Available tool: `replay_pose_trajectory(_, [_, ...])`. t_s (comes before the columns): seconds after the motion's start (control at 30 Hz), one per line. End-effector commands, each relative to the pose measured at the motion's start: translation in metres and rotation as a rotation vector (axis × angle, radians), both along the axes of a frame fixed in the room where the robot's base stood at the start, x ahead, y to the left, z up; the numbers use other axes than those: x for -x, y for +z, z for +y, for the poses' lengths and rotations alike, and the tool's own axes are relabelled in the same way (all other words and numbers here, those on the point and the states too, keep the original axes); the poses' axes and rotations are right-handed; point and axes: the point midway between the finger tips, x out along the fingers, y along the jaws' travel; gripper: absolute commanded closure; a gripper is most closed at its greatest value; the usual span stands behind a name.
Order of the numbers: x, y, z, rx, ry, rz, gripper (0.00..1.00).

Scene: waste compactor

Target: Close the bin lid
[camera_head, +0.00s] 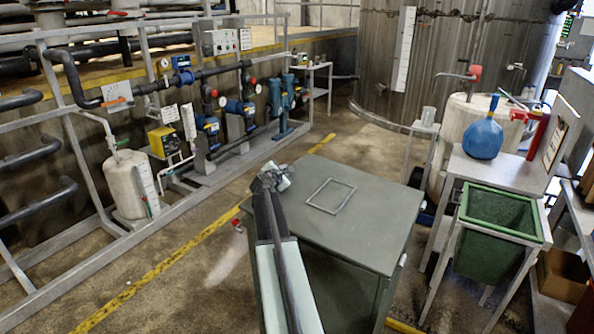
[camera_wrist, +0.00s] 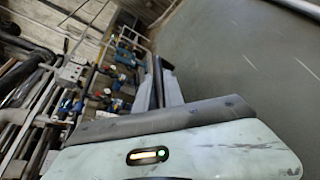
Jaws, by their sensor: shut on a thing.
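The bin lid (camera_head: 362,215) is the flat grey-green top of a large grey-green bin (camera_head: 345,288) in the middle of the head view. It looks level on the bin, and no gap shows beneath it from here. A thin light rectangular frame (camera_head: 331,196) is on its top. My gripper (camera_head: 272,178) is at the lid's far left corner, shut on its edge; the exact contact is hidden. In the wrist view my gripper's dark fingers (camera_wrist: 160,82) are close together at the left border of the broad lid surface (camera_wrist: 250,60).
Pumps and pipes (camera_head: 210,125) line the left. Free floor with a yellow line (camera_head: 170,265) lies left of the bin.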

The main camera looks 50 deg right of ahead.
Motion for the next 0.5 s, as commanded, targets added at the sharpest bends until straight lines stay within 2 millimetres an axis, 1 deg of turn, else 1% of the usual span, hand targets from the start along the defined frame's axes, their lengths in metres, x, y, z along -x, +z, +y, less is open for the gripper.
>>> replay_pose_trajectory(0.03, [-0.005,-0.017,0.002,0.002,0.007,0.000,1.00])
replay_pose_trajectory(0.13, [-0.007,-0.029,0.003,0.003,0.007,0.001,1.00])
replay_pose_trajectory(0.3, [-0.011,-0.039,0.005,0.003,0.008,0.001,1.00])
replay_pose_trajectory(0.5, [-0.013,-0.042,0.008,0.001,0.010,0.002,1.00])
